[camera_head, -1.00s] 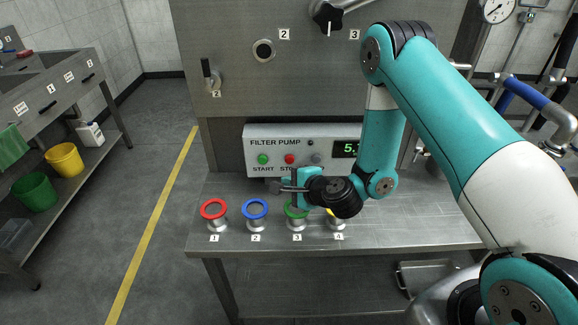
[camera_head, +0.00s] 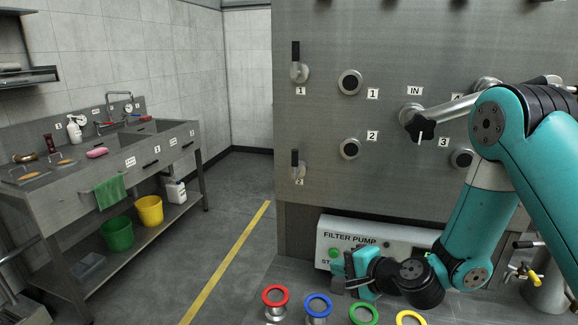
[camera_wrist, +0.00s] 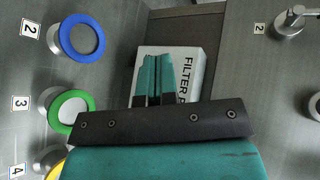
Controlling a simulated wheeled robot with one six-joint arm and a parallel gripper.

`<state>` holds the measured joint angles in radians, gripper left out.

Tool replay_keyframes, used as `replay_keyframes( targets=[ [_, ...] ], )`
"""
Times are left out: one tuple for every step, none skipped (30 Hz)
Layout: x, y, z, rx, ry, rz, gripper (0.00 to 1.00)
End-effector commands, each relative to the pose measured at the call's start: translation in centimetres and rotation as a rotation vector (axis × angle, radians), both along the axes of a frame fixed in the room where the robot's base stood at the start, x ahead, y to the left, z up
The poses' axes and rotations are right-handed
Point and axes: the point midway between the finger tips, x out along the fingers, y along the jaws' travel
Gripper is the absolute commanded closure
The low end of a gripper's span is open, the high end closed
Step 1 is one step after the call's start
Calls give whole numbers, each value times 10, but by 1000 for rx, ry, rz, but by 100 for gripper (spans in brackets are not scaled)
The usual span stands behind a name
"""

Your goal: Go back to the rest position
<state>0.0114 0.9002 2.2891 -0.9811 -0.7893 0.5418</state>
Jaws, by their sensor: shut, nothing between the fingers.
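My gripper (camera_head: 350,272) is shut and empty. In the head view it is in front of the filter pump panel (camera_head: 348,226), above the row of colored rings, and hides part of the panel's lettering and buttons. In the wrist view my gripper (camera_wrist: 158,80) points toward the same white panel (camera_wrist: 203,75). I cannot tell whether the fingertips touch the panel.
Red (camera_head: 275,296), blue (camera_head: 318,305), green (camera_head: 364,314) and yellow (camera_head: 410,318) ringed ports stand below my gripper. A steel wall with levers and a pipe (camera_head: 455,108) rises behind. A sink bench (camera_head: 120,165) stands left, with open floor between.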

Motion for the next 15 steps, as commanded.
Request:
replay_keyframes(
  targets=[
    [-10, 16, 28, -57, -43, 121, 100],
    [-18, 24, 41, -96, -60, 195, 100],
    [-30, 32, 56, -148, -82, 290, 100],
    [-41, 38, 67, -189, -97, 361, 100],
    [-51, 42, 76, -230, -111, 429, 100],
    [-66, 47, 89, -286, -131, 517, 100],
    [-79, 49, 98, -328, -144, 583, 100],
    [-90, 51, 107, -372, -158, 645, 100],
    [-107, 51, 117, -429, -171, 728, 100],
    [-120, 50, 124, -473, -182, 787, 100],
    [-133, 48, 131, -516, -190, 845, 100],
    [-151, 45, 140, -574, -199, 921, 100],
    [-163, 41, 146, -618, -205, 973, 100],
    [-176, 37, 151, -659, -210, 1025, 100],
    [-192, 30, 158, -711, -212, 1087, 100]
  ],
)
